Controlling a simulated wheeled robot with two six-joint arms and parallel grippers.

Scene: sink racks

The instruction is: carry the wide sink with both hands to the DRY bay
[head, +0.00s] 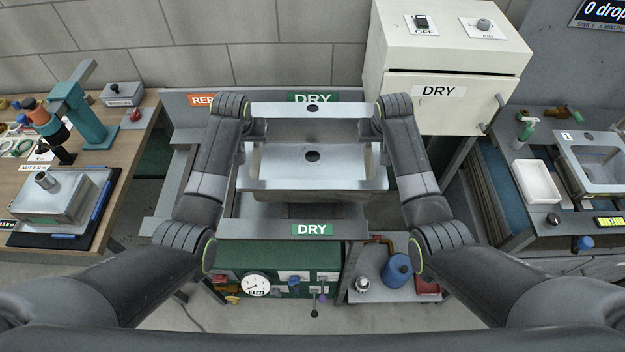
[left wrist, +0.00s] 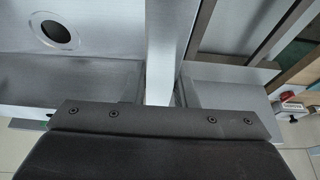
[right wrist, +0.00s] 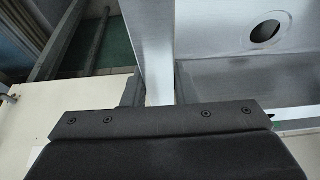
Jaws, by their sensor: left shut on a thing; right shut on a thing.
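The wide sink (head: 316,185) is a pale metal basin with a drain hole in its floor and a smaller hole in its far ledge. My left gripper (left wrist: 162,95) is shut on its left side rim, and my right gripper (right wrist: 158,95) is shut on its right side rim. The sink looks level and lies over the DRY bay (head: 250,229), between a front and a back green DRY sign. I cannot tell whether its underside touches the bay.
An orange sign (head: 200,99), partly hidden, marks the bay at left. A cream DRY cabinet (head: 450,60) stands close behind my right arm. A wooden bench (head: 125,150) is at left, and a grey counter with another sink (head: 600,165) is at right. A gauge (head: 256,284) sits below the bay.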

